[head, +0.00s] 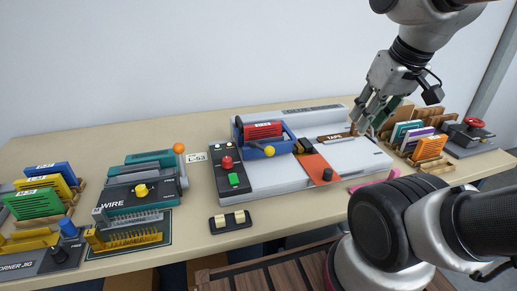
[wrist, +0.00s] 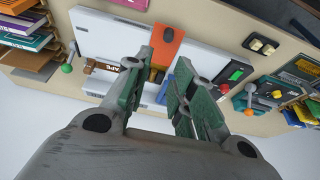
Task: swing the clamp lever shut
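A lever with a green ball (wrist: 66,68) stands beside the brown bar marked TAPE (wrist: 103,66) in the wrist view; it looks like the clamp lever, though no label confirms this. The bar also shows in the head view (head: 334,138) on the pale central machine (head: 290,182); there the green ball cannot be made out. My gripper (head: 364,124) is over the machine's far right part. In the wrist view its green-padded fingers (wrist: 160,78) are apart, with nothing held between them. The ball lies left of both fingers, clear of them.
An orange plate with a black knob (head: 319,168) and a blue carriage (head: 266,143) sit on the machine. A red emergency button (head: 474,122) and upright coloured folders (head: 429,148) stand at right. The WIRE unit (head: 140,187) is at left. Bare table lies along the back left.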

